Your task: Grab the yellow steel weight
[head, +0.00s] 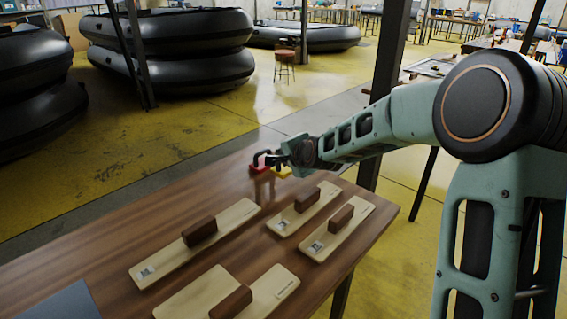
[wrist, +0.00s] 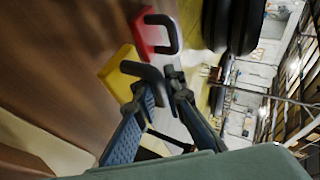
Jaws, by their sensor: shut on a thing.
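The yellow steel weight (head: 283,172) is a small yellow block at the far end of the wooden table. In the wrist view the yellow weight (wrist: 120,72) has a dark bent handle. My gripper (head: 279,158) is at this weight. In the wrist view its fingers (wrist: 160,90) are closed on the dark handle, one finger on each side. The fingers partly hide the handle and the near part of the block. I cannot tell whether the weight is off the table.
A red weight (head: 257,169) with a dark handle stands close beside the yellow one. Several pale boards with brown blocks (head: 200,231) lie nearer on the wooden table (head: 100,238). A dark post (head: 385,90) rises behind my arm. Black inflatable boats (head: 170,60) are farther back.

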